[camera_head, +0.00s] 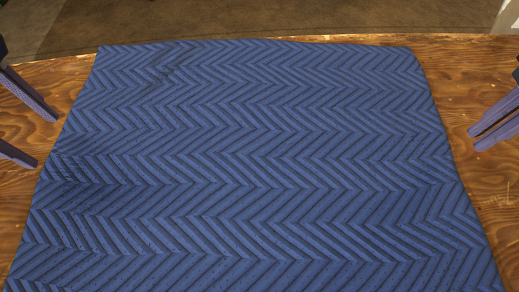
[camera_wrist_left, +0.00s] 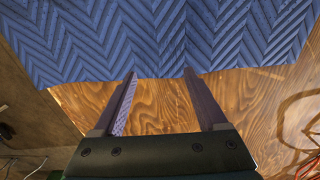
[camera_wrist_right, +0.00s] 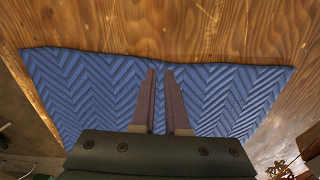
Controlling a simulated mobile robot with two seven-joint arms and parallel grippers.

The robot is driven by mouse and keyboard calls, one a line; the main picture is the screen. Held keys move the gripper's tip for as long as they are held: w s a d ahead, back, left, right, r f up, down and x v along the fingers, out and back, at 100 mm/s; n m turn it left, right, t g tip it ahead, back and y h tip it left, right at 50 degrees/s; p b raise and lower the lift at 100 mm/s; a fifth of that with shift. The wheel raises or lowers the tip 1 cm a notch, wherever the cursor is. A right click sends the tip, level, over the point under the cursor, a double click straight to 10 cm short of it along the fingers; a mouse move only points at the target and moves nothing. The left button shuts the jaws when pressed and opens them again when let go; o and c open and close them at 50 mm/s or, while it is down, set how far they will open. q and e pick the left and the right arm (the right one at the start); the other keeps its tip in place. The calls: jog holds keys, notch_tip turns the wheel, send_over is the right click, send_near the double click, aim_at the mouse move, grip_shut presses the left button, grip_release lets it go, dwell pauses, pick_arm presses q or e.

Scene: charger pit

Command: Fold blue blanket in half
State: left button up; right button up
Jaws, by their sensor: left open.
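The blue blanket (camera_head: 260,150) with a zigzag quilted pattern lies flat and spread out on the wooden table. Its near edge is outside the head view. My left gripper (camera_head: 46,141) is open and empty beside the blanket's left edge. In the left wrist view, its fingertips (camera_wrist_left: 160,74) line up with the edge of the blanket (camera_wrist_left: 160,35). My right gripper (camera_head: 472,140) is right of the blanket's right edge, apart from it in the head view. In the right wrist view, its fingers (camera_wrist_right: 160,70) are close together with a narrow empty gap, seen against the blanket (camera_wrist_right: 80,90).
Bare wooden table (camera_head: 65,75) shows in strips left and right of the blanket and thinly behind it. A brown floor (camera_head: 250,20) lies beyond the far table edge. Cables (camera_wrist_left: 300,130) show at the right of the left wrist view.

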jog(key=o, duration=1)
jog(key=shift+c, duration=0.2)
jog(key=shift+o, duration=0.3)
